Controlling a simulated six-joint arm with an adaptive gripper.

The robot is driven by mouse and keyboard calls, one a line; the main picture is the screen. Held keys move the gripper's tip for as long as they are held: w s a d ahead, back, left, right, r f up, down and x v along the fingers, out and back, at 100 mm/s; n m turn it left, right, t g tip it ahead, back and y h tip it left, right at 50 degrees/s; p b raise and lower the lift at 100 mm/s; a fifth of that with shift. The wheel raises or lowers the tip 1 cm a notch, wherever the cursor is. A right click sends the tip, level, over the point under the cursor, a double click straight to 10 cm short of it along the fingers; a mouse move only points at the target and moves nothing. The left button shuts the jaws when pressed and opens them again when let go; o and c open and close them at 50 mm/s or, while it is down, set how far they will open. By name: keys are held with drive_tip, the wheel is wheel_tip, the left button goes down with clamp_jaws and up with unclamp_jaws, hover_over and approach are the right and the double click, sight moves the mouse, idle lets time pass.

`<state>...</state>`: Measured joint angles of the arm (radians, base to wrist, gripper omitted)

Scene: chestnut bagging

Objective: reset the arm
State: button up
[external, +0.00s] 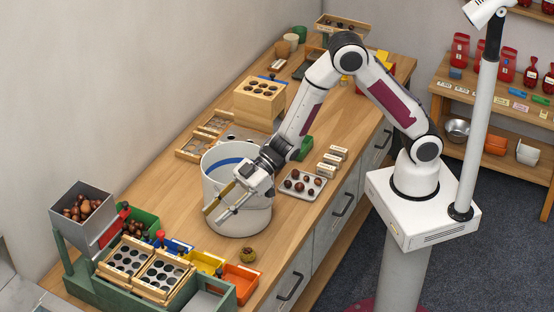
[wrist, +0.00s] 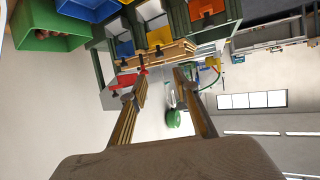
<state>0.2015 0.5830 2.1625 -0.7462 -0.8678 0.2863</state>
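My gripper (external: 228,203) is in front of the large white bucket (external: 240,218) in the external view. In the wrist view its two fingers (wrist: 157,82) are spread apart with nothing between them. The fingers look wood-coloured on their inner faces. My arm reaches from its white pedestal on the right over the counter. I cannot tell whether the gripper touches the bucket rim.
A green sorting stand with a chestnut hopper (external: 82,207) and colored bins stands at front left. A chestnut burr (external: 247,255) sits near the front edge.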

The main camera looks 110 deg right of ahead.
idle(0.3)
drive_tip(key=s+d+r+m+g+h, duration=0.1)
drive_tip(key=s+d+r+m+h, duration=0.15)
drive_tip(key=s+r, duration=0.45)
drive_tip(key=s+d+r+m+g+h, duration=0.1)
drive_tip(key=s+d+r+g+h, duration=0.1)
drive_tip(key=s+d+r+h, duration=0.35)
drive_tip(key=s+a+g+y, duration=0.1)
drive_tip(key=s+a, duration=0.1)
drive_tip(key=s, duration=0.7)
drive_tip(key=s+a+r+g, duration=0.1)
drive_tip(key=s+a, duration=0.1)
drive_tip(key=s, duration=0.8)
drive_tip(key=s+a+r+m+g+y, duration=0.1)
drive_tip(key=s+a+g, duration=0.1)
drive_tip(key=s, duration=0.7)
drive_tip(key=shift+s+a+y, duration=0.25)
drive_tip(key=shift+a+y, duration=0.05)
drive_tip(key=shift+a, duration=0.15)
